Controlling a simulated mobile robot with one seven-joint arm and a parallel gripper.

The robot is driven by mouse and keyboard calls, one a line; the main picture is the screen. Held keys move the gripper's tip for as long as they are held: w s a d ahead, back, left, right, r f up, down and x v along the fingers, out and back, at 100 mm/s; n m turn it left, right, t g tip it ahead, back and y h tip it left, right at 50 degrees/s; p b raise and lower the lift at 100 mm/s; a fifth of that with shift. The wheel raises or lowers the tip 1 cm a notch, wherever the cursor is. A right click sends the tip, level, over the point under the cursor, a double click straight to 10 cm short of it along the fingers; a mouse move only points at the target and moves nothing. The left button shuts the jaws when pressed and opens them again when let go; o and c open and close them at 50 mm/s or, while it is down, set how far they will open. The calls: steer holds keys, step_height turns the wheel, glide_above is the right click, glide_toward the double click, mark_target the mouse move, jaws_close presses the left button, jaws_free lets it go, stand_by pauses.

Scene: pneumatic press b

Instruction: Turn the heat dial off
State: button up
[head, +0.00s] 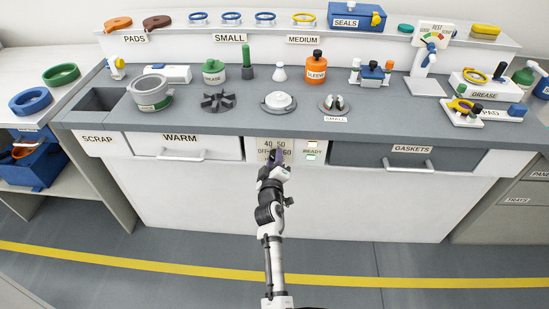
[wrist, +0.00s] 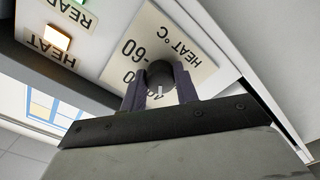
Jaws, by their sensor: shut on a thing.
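The heat dial (wrist: 160,74) is a dark round knob on a cream plate (wrist: 185,52) marked "HEAT °C". In the wrist view, a short white mark shows on the dial's lower side. The numbers nearest it are partly hidden, so I cannot tell its exact setting. My gripper (wrist: 160,90) has one finger on each side of the dial and is shut on it. In the head view, the plate (head: 263,143) with "40 50", "OFF" and "60" is on the bench front. My gripper (head: 277,156) covers the dial there.
A lit HEAT lamp (wrist: 57,38) sits beside the plate; the READY label is near it. The WARM drawer (head: 180,146) is left of the panel, the GASKETS drawer (head: 380,155) right. Pads, bottles and fixtures stand on the grey worktop (head: 245,121) above. Floor in front is clear.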

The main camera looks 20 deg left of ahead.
steer(key=n+p, duration=0.3)
steer(key=n, duration=0.7)
steer(key=shift+r, duration=0.1)
steer(key=shift+n, duration=0.4)
steer(key=o, duration=1)
steer(key=shift+s, duration=0.1)
steer(key=v, duration=0.7)
steer(key=shift+s+d, duration=0.1)
steer(key=shift+s, duration=0.05)
